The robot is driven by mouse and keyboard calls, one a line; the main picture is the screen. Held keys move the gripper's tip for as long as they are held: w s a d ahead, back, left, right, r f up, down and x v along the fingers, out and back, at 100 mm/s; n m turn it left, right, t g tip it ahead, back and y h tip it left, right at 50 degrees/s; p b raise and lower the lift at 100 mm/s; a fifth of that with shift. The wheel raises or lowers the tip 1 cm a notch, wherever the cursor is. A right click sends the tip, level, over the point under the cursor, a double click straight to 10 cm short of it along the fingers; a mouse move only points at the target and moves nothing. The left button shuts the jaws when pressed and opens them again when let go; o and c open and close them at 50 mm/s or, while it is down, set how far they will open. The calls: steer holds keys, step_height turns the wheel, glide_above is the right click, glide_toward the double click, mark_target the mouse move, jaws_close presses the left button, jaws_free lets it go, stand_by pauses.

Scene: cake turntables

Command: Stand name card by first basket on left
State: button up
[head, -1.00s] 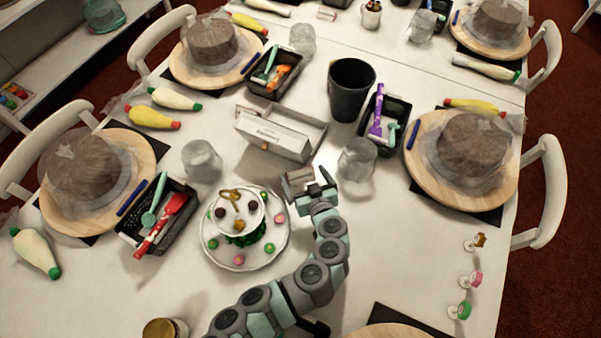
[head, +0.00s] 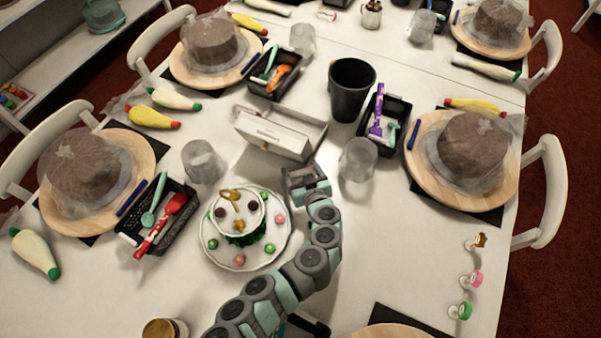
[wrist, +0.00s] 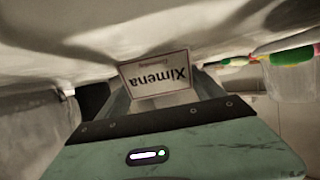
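A white card with dark lettering stands in a pale open box (head: 312,130) at the middle of the table. My gripper (head: 305,178) is low over the table, just in front of this box and right of the flowered plate. In the wrist view a white name card (wrist: 156,80) reading "Ximena" shows upside down, straight ahead of the gripper body. I cannot tell whether it is between my fingers or beyond them. The fingers are not clear enough to tell open from shut. The first basket on the left is a black basket (head: 128,238) holding a red and a teal tool.
A white plate (head: 218,258) with a small cake stand is left of my gripper. Clear glasses stand at left (head: 203,162) and right (head: 357,162). A black bin (head: 350,92) stands behind.

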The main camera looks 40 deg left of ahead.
steer(key=c, duration=0.9)
steer(key=shift+o, duration=0.2)
steer(key=shift+d, duration=0.1)
